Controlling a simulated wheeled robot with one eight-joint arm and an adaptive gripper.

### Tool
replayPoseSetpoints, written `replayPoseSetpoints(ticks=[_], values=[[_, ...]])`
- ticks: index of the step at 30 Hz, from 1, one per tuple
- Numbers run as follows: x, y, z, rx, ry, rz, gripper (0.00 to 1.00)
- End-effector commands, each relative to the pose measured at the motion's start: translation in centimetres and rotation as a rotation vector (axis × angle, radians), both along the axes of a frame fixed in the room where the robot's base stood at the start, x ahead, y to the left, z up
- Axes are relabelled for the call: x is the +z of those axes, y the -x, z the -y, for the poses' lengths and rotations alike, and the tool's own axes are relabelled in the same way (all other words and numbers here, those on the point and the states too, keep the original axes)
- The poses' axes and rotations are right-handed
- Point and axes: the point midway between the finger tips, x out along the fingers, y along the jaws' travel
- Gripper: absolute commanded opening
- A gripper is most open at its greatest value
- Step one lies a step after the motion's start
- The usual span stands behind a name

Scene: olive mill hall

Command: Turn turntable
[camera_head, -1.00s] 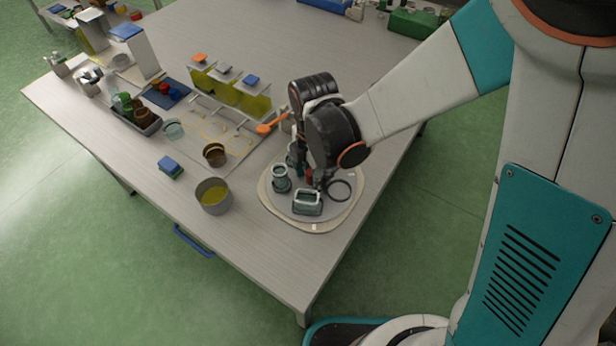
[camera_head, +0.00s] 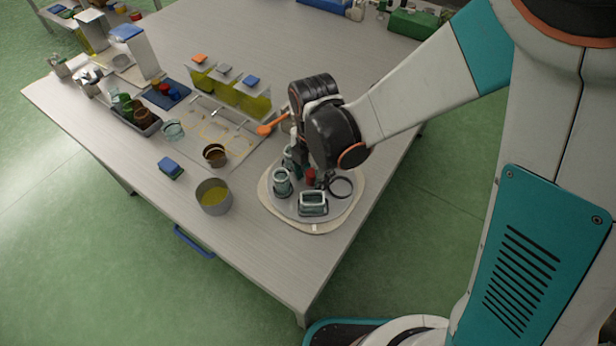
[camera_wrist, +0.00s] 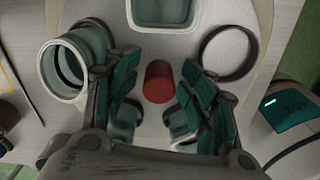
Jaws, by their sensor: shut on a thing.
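The turntable (camera_head: 333,212) is a round grey disc on a pale base near the table's front corner. A red knob (camera_wrist: 158,82) stands upright on it; it also shows in the head view (camera_head: 310,177). The disc carries a grey-green jar (camera_head: 282,182) at the left, a rectangular dish (camera_head: 313,203) at the front and a dark ring (camera_head: 341,187) at the right. My arm and gripper hide the turntable's far part.
A pot with yellow liquid (camera_head: 213,197) stands left of the turntable. A tray with jars (camera_head: 145,122) is farther left. The table's front corner is clear.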

Motion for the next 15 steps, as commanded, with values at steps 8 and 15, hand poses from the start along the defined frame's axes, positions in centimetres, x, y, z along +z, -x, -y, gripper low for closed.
replayPoseSetpoints(ticks=[8,15], values=[[3.6,0.0,0.0,0.000,0.000,0.000,0.37],[6.9,0.0,0.0,0.000,-0.001,0.001,0.37]])
